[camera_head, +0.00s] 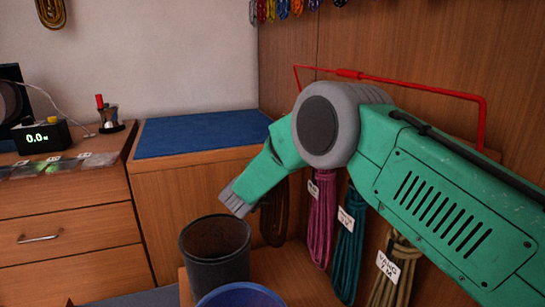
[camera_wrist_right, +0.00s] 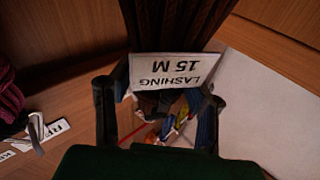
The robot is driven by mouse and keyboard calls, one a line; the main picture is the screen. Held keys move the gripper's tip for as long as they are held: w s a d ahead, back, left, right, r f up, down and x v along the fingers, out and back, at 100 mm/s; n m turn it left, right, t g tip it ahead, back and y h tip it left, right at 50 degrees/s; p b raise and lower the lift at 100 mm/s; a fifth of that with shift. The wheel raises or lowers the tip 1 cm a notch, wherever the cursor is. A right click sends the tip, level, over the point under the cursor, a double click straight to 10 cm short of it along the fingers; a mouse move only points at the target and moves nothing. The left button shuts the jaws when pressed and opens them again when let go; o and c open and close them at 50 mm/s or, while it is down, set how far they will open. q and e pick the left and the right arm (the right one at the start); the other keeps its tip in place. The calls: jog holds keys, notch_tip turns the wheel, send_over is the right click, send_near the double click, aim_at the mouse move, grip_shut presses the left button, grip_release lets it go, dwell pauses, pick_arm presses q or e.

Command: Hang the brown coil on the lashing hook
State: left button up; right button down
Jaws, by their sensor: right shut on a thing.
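The brown coil (camera_head: 273,215) hangs upright as a dark loop beside the pink coil in the head view. Its upper end is hidden behind my right wrist. In the right wrist view its dark brown strands (camera_wrist_right: 178,25) run up from between my fingers. My right gripper (camera_wrist_right: 157,100) is shut on the brown coil, with one finger at each side of the tag. I cannot make out the lashing hook in either view. My left gripper is out of view.
Tagged pink (camera_head: 322,218), teal (camera_head: 348,245) and tan (camera_head: 399,265) coils hang along the wooden panel. A red bar (camera_head: 420,88) runs behind my right arm. A dark bin (camera_head: 216,262) and a blue round container (camera_head: 240,296) stand in front. The blue mat (camera_head: 195,132) is clear.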

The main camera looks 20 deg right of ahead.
jog(key=shift+s+d+f, duration=0.1)
jog(key=shift+d+f, duration=0.1)
jog(key=shift+d, duration=0.65)
jog(key=shift+d+f, duration=0.2)
jog(key=shift+d, duration=0.65)
jog(key=shift+s+d+f, duration=0.1)
jog(key=shift+d+f, duration=0.1)
jog(key=shift+d, duration=0.65)
jog(key=c, duration=0.7)
grip_release()
jog(key=shift+c, duration=0.2)
jog(key=shift+f, duration=0.2)
